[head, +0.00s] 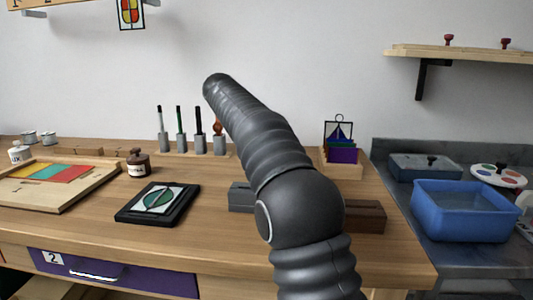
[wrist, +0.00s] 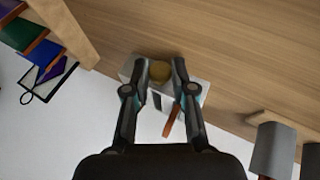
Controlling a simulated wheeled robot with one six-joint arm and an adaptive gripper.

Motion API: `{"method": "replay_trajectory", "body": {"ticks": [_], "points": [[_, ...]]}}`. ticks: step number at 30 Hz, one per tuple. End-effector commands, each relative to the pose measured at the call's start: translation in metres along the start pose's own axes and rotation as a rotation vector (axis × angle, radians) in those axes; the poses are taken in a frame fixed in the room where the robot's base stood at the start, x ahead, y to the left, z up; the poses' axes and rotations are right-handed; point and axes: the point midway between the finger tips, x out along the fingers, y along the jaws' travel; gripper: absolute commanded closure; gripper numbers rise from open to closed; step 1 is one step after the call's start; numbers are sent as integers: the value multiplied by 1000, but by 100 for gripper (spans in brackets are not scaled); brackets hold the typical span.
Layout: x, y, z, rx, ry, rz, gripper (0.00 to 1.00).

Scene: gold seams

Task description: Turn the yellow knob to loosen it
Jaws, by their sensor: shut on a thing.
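The yellow knob (wrist: 159,71) shows in the wrist view as a small dull-gold round shape at a pale grey block (wrist: 200,91). My gripper (wrist: 160,68) is shut on the knob, one fingertip on each side of it. A dark slot and a reddish-brown piece (wrist: 172,119) show below the knob, between the fingers. The fingers cover part of the block. In the head view my arm hides the knob and the gripper.
A bench rack with a colourful sailboat panel (head: 339,133) stands right of my arm. A tool rack (head: 191,154) stands left, its grey holders (wrist: 272,150) close in the wrist view. A black-framed panel (head: 157,203) lies on the bench; a blue tub (head: 462,210) is at right.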

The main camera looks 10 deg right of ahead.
Motion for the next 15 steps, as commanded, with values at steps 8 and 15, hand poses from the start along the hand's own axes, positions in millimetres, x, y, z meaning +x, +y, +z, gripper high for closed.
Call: {"method": "replay_trajectory", "body": {"ticks": [8, 15], "points": [[0, 0, 0, 0, 1, 2, 100], [0, 0, 0, 0, 1, 1, 50]]}}
